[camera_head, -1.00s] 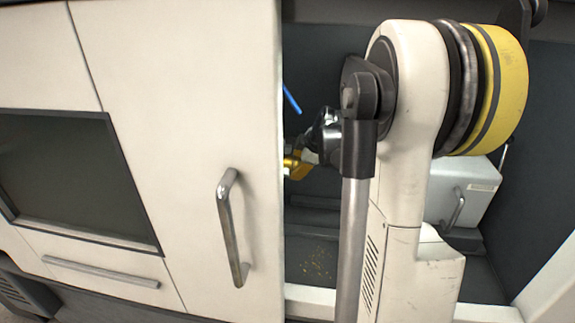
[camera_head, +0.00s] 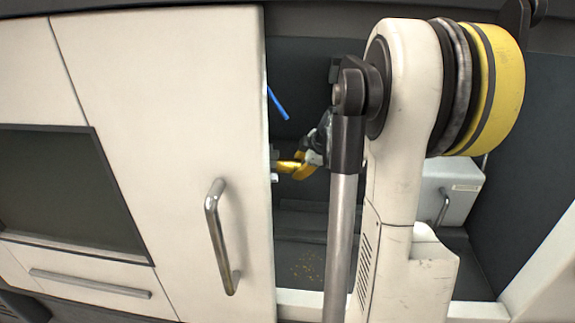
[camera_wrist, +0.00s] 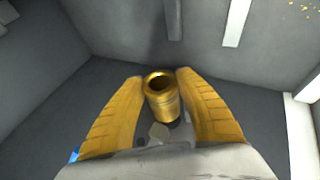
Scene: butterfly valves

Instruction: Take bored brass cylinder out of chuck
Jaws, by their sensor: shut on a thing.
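The bored brass cylinder (camera_wrist: 161,97) is between the two yellow fingers of my gripper (camera_wrist: 160,92) in the wrist view. My gripper is shut on it, and its open bore faces away from the palm. Clear space surrounds its far end, with no chuck jaws around it in this view. In the head view, the cylinder (camera_head: 286,166) and my gripper (camera_head: 300,168) show just right of the door edge, inside the machine. The chuck cannot be made out in either view; the door hides the left part of the interior in the head view.
The white machine door (camera_head: 165,150) with its metal handle (camera_head: 220,235) stands left of my arm. A blue hose (camera_head: 277,103) hangs near the door edge. A light grey box (camera_head: 449,194) is at the right inside. Brass chips (camera_head: 309,267) lie on the dark floor.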

